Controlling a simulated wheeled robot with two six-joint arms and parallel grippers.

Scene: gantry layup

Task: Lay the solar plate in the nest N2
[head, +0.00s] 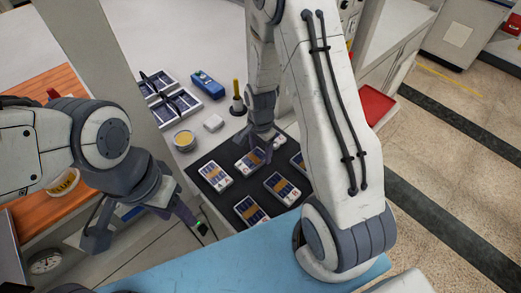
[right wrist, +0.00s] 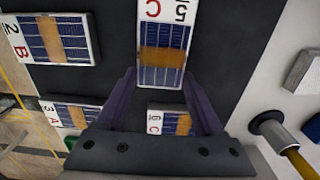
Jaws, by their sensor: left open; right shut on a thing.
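Several solar plates, blue-black cells with a tan band in white frames, lie on a black mat (head: 222,150) in the head view. My right gripper (head: 262,150) is over the mat. In the right wrist view its fingers (right wrist: 160,82) are shut on the solar plate marked C 5 (right wrist: 165,30), whose top end is cut off. Plates marked C 6 (right wrist: 168,122), B 2 (right wrist: 55,40) and A 3 (right wrist: 68,112) lie nearby. I cannot tell how high the held plate is. My left gripper (head: 140,226) is open and empty, left of the mat. I cannot read any N2 mark.
Two framed panels with black straps (head: 158,86) lie behind the mat. A blue handheld device (head: 207,84), a round yellow-topped tin (head: 184,139), a small white block (head: 213,122) and a yellow-handled tool on a dark base (head: 238,100) stand near it. The white bench behind has free room.

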